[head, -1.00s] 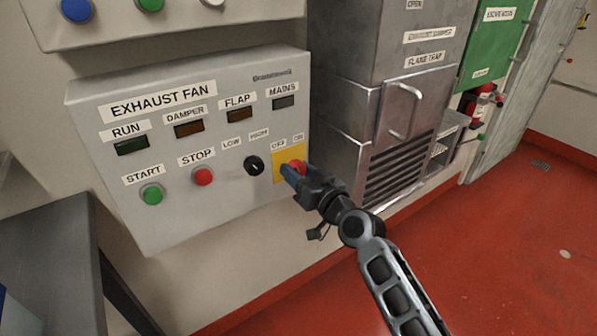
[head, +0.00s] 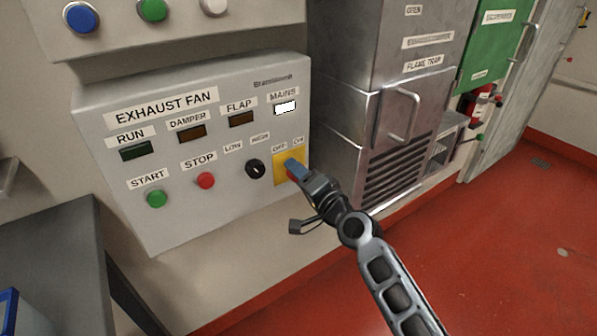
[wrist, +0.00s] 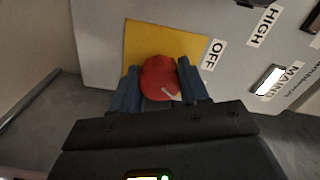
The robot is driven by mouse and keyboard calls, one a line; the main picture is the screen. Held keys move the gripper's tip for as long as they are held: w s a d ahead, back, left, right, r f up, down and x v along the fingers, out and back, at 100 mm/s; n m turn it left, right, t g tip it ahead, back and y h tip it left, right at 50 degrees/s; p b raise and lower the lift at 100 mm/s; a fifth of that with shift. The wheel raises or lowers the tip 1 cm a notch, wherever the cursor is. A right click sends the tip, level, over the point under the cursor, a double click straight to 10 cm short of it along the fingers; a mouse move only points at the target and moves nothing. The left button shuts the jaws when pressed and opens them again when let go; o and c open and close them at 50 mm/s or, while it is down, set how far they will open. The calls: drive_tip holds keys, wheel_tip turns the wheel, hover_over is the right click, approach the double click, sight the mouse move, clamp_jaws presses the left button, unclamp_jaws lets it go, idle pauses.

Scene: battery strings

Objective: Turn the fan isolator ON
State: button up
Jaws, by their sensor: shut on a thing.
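The fan isolator is a red rotary knob on a yellow plate (head: 281,172) at the lower right of the exhaust fan panel, with OFF and ON labels above it. In the wrist view the red knob (wrist: 160,78) sits between my blue fingertips, and a pale pointer line shows on its face. My gripper (head: 295,170) is shut on the knob and hides most of it in the head view. The MAINS lamp (head: 285,108) is lit white; it also shows bright in the wrist view (wrist: 270,80).
The grey exhaust fan panel (head: 225,205) also carries a black LOW/HIGH selector (head: 255,168), a red STOP button (head: 205,181) and a green START button (head: 156,199). RUN, DAMPER and FLAP lamps are dark. A metal flame trap cabinet (head: 345,140) stands to the right.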

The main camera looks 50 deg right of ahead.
drive_tip(key=shift+m, duration=1.1)
drive_tip(key=shift+f, duration=0.1)
drive_tip(key=o, duration=1)
drive_tip(key=shift+o, duration=0.2)
drive_tip(key=v, duration=0.7)
drive_tip(key=shift+s+b, duration=0.4)
drive_tip(key=shift+b, duration=0.05)
drive_tip(key=shift+a, duration=0.15)
